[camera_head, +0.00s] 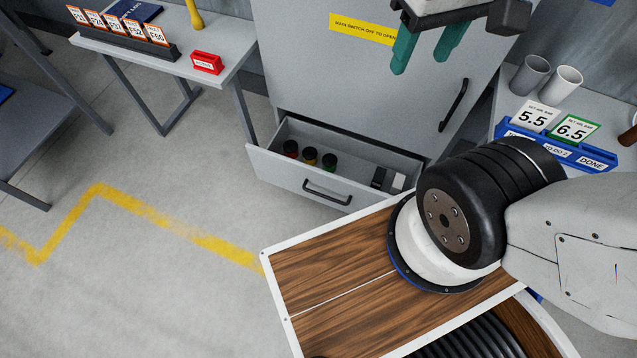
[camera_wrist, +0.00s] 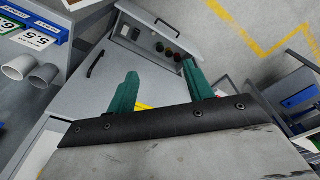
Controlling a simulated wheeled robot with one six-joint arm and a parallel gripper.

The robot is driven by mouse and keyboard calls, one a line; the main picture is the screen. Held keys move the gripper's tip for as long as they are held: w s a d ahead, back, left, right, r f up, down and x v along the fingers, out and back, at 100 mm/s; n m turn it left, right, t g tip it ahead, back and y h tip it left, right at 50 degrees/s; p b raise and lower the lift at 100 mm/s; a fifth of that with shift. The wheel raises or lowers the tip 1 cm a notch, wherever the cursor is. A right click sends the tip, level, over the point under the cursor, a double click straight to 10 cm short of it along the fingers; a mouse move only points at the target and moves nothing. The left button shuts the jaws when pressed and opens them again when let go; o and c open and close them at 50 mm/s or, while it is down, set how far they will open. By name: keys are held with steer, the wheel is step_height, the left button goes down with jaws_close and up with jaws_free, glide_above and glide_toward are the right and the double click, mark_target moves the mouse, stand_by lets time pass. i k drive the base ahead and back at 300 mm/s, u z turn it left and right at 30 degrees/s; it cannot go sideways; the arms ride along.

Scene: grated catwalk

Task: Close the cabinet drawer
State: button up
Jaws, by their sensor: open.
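The grey cabinet (camera_head: 350,85) stands ahead of me. Its bottom drawer (camera_head: 335,186) is pulled open, with a black bar handle on its front. Inside lie several items, among them red, yellow and green knobs and a dark and white piece at the right. My gripper (camera_head: 427,50) has two green fingers, apart and empty, and hangs in front of the cabinet's upper door, above the drawer and not touching it. In the wrist view, my gripper (camera_wrist: 160,88) points toward the cabinet door (camera_wrist: 115,75), and the open drawer (camera_wrist: 150,35) shows beyond the fingers.
A grey table (camera_head: 150,45) with a tag rack and a red block stands at the left. At the right, a bench holds two cups (camera_head: 560,84) and a blue tray (camera_head: 575,150) with number cards. The floor left of the drawer is clear, with a yellow line (camera_head: 150,215).

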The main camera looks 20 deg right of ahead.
mark_target(348, 190)
steer(key=k, duration=0.45)
steer(key=u, duration=0.75)
steer(key=i, duration=0.75)
steer(key=z, duration=1.15)
